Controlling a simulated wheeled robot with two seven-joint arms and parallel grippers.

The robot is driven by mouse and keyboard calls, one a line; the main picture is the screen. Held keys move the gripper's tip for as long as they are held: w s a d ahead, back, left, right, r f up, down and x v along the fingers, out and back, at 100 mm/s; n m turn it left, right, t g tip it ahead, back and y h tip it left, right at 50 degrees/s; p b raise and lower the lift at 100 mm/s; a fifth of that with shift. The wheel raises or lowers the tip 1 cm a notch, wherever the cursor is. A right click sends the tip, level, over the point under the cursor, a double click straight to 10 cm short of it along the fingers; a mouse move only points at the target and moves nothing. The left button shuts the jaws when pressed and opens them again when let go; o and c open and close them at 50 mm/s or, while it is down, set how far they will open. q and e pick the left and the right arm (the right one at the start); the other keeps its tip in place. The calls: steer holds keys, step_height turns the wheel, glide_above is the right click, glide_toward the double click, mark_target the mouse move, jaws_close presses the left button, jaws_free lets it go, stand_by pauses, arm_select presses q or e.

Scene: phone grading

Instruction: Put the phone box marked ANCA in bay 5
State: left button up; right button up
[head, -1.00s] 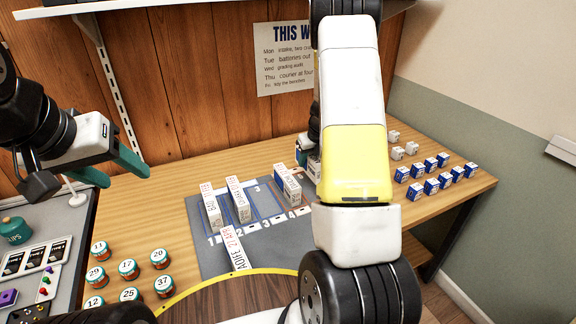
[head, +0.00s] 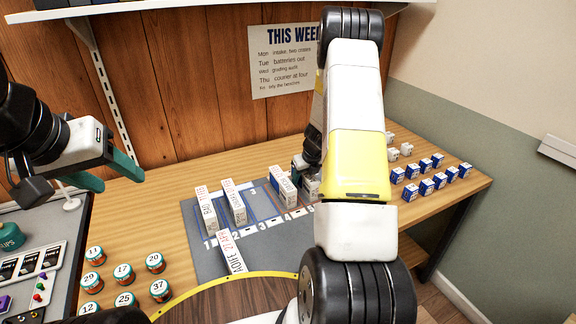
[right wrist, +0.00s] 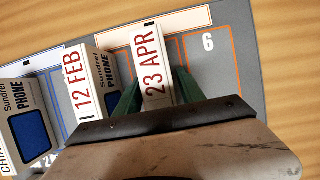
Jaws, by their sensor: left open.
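In the right wrist view a phone box with a red 23 APR label (right wrist: 152,62) stands between the green fingers of my right gripper (right wrist: 158,88). The fingers lie close along both its sides. No name is readable on it, and I cannot tell whether it touches the mat. It is just left of the bay marked 6 (right wrist: 208,42). The grey mat (head: 207,262) has numbered bays, with boxes in bays 1 (head: 206,210) and 2 (head: 234,203). My left gripper (head: 118,175) is open and empty, left of the mat.
A box marked AOIFE (head: 232,258) is at the mat's front. In the right wrist view a 12 FEB box (right wrist: 90,80) stands close left of the right gripper. Numbered jars (head: 124,274) stand front left. Several blue-and-white boxes (head: 426,187) stand at the right.

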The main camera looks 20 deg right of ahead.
steer(key=shift+o, duration=0.2)
steer(key=shift+r, duration=0.1)
steer(key=shift+r, duration=0.2)
steer(key=v, duration=1.1)
steer(key=shift+s+r, duration=0.1)
steer(key=shift+r, duration=0.05)
steer(key=s+a+r+n+t+y, duration=0.1)
steer(key=s+a+r+n, duration=0.55)
steer(key=r+n, duration=0.25)
steer(key=s+a+r+n+y, duration=0.2)
steer(key=s+a+r+n, duration=0.3)
steer(key=a+r+n, duration=0.35)
steer(key=s+a+r+n, duration=0.1)
steer(key=s+r+n, duration=0.2)
steer(key=s+n, duration=0.5)
steer(key=s+a+r+n+h, duration=0.1)
steer(key=s+r+n, duration=0.2)
steer(key=s+n, duration=0.5)
steer(key=shift+a+n+t, duration=0.35)
steer(key=shift+n+t, duration=0.05)
steer(key=shift+n, duration=0.45)
